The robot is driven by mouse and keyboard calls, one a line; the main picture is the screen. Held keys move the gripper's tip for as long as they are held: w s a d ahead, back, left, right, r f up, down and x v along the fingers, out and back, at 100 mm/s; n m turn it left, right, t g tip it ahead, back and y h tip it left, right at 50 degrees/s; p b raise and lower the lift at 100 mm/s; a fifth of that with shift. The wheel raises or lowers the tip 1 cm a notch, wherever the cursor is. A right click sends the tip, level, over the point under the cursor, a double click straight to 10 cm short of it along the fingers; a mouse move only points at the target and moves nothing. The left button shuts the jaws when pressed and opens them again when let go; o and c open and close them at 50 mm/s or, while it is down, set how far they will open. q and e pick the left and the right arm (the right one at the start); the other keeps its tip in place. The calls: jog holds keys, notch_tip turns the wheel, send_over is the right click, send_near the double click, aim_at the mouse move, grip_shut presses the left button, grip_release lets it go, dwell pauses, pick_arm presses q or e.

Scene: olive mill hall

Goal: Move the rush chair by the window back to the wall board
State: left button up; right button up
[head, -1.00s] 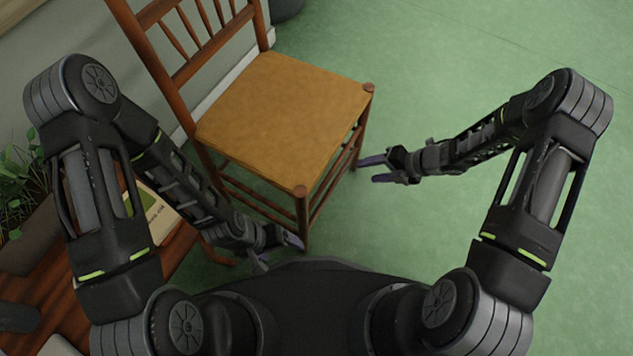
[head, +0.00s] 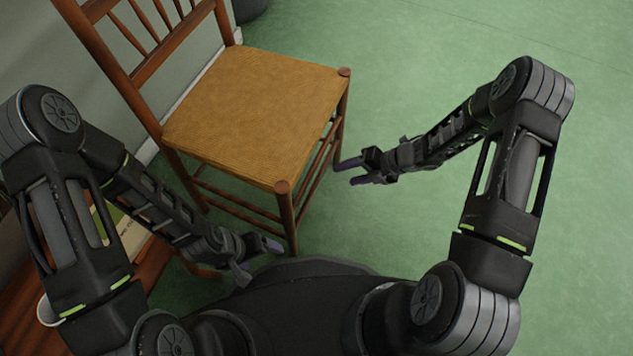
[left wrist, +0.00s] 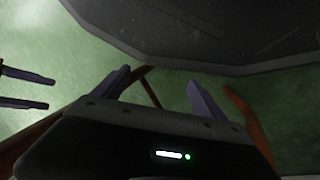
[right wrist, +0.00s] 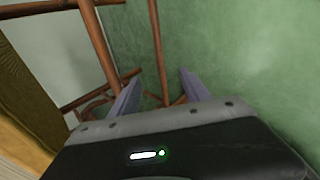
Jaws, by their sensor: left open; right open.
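The rush chair (head: 255,115), with a brown wooden frame and tan woven seat, stands upright in front of me, its back toward the upper left. My left gripper (head: 258,260) is open beside the foot of its near front leg. My right gripper (head: 350,172) is open to the right of the chair's right-side legs, apart from the seat. In the right wrist view a thin chair leg (right wrist: 159,50) shows beyond and between the open fingers. In the left wrist view brown chair parts (left wrist: 150,88) show near the fingers; contact cannot be told. A pale skirting board (head: 147,152) runs along the wall.
A reddish wooden table (head: 150,262) with a book (head: 122,225) and a white cup (head: 45,310) stands close by my left arm. A dark round object (head: 248,8) is behind the chair. The green floor (head: 450,70) on the right is clear.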

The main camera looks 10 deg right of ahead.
aim_at(319, 182)
jog(key=b+x, duration=0.9)
jog(key=x, duration=0.4)
jog(key=shift+s+f, duration=0.1)
jog(key=shift+f, duration=0.15)
jog(key=shift+a+f+b, duration=0.1)
jog(key=shift+a+b, duration=0.2)
jog(key=shift+b, duration=0.1)
grip_shut()
dwell(0.5)
